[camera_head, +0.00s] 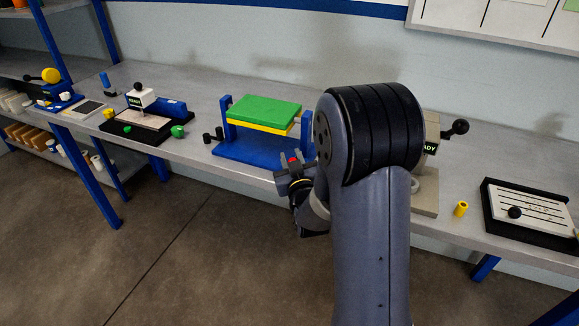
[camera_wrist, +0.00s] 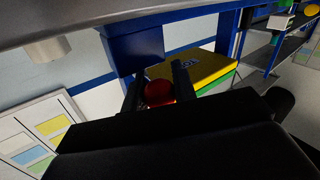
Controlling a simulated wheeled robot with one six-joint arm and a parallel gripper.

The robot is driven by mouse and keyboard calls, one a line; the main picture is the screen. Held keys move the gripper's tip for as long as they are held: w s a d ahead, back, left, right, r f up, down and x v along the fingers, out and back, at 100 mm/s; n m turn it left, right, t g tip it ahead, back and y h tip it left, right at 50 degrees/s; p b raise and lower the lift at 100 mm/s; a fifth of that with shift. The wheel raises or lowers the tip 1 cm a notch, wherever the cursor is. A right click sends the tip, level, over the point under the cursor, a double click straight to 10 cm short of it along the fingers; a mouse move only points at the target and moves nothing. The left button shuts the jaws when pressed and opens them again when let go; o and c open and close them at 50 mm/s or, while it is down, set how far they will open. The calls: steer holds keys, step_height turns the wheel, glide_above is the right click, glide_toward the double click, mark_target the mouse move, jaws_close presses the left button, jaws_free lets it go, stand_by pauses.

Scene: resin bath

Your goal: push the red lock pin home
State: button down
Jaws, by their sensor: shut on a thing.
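My gripper (camera_head: 288,167) is at the front edge of the bench, at the right front of the blue fixture (camera_head: 236,150). It is shut on the red lock pin (camera_head: 293,160). In the wrist view the red pin (camera_wrist: 158,92) shows its round end between the two dark fingers (camera_wrist: 158,85). The fixture has blue uprights and carries a green block (camera_head: 265,109) on a yellow layer. In the wrist view the yellow face (camera_wrist: 205,70) lies just beyond the fingers. The pin's far end and its hole are hidden.
Small black cylinders (camera_head: 207,138) stand left of the fixture. A beige machine with a black knob (camera_head: 459,127) is partly hidden behind my arm at the right. A yellow cylinder (camera_head: 461,209) and a black-framed tray (camera_head: 490,215) lie farther right. The floor before the bench is clear.

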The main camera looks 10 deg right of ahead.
steer(key=c, duration=1.1)
jaws_free()
steer(key=shift+w+d, duration=0.1)
steer(key=shift+w, duration=0.05)
steer(key=shift+c, duration=0.2)
steer(key=s+b, duration=0.1)
steer(key=s, duration=0.9)
steer(key=shift+s+a+b, duration=0.2)
steer(key=shift+s+b, duration=0.2)
steer(key=w+p, duration=0.1)
steer(key=w, duration=0.4)
steer(key=w+p, duration=0.1)
steer(key=w, duration=0.5)
steer(key=shift+d, duration=0.2)
steer(key=shift+s+a+p, duration=0.5)
steer(key=shift+s+p, duration=0.15)
steer(key=shift+s, duration=0.1)
